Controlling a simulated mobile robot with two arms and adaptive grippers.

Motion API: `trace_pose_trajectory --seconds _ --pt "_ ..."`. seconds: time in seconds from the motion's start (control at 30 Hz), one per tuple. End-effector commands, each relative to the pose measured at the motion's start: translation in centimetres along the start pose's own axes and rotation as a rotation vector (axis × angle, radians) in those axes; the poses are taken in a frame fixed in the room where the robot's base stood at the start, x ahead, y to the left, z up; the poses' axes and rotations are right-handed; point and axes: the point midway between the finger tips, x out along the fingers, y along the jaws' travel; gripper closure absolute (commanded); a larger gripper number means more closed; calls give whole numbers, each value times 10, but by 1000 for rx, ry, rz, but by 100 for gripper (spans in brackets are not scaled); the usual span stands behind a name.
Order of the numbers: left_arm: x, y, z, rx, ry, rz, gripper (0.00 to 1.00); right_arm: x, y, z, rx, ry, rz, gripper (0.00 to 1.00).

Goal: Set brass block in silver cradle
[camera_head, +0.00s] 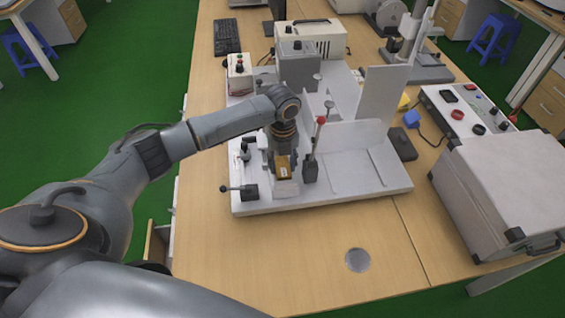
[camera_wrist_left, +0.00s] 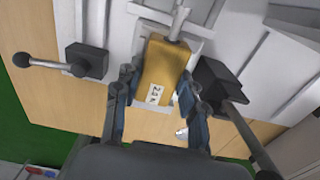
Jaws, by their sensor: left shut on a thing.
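The brass block (camera_wrist_left: 162,72) is golden with a small white label. In the left wrist view it sits between the two fingers of my left gripper (camera_wrist_left: 158,95), which is shut on it. In the head view the brass block (camera_head: 283,167) shows just below my left gripper (camera_head: 283,158), over the near left part of the white test fixture. The silver cradle (camera_wrist_left: 160,18) shows as pale metal around and behind the block's far end. I cannot tell whether the block rests fully in it. My right gripper is not in view.
A black clamp with a lever (camera_head: 251,191) stands left of the block, and a red-knobbed lever (camera_head: 311,165) right of it. White upright plates (camera_head: 350,140) rise on the fixture. A large grey case (camera_head: 505,185) is at the right. The table front is clear around a grey disc (camera_head: 358,260).

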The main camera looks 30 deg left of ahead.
Motion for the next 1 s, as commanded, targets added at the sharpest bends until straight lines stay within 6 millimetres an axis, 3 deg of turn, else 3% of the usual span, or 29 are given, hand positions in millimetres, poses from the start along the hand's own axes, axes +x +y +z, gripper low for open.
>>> trace_pose_trajectory --seconds 0.03,0.07,0.13,0.17,0.57,1.0 --pt "1 0 0 0 0 -1 100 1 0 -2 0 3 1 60" --pt "2 0 0 0 1 1 53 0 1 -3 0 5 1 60" --pt "2 0 0 0 1 1 39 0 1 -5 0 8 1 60" --pt "2 0 0 0 1 1 36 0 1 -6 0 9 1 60" --pt "-6 0 0 0 -1 -1 36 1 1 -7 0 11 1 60" --pt "-91 -1 0 1 -2 -2 36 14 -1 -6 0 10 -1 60"
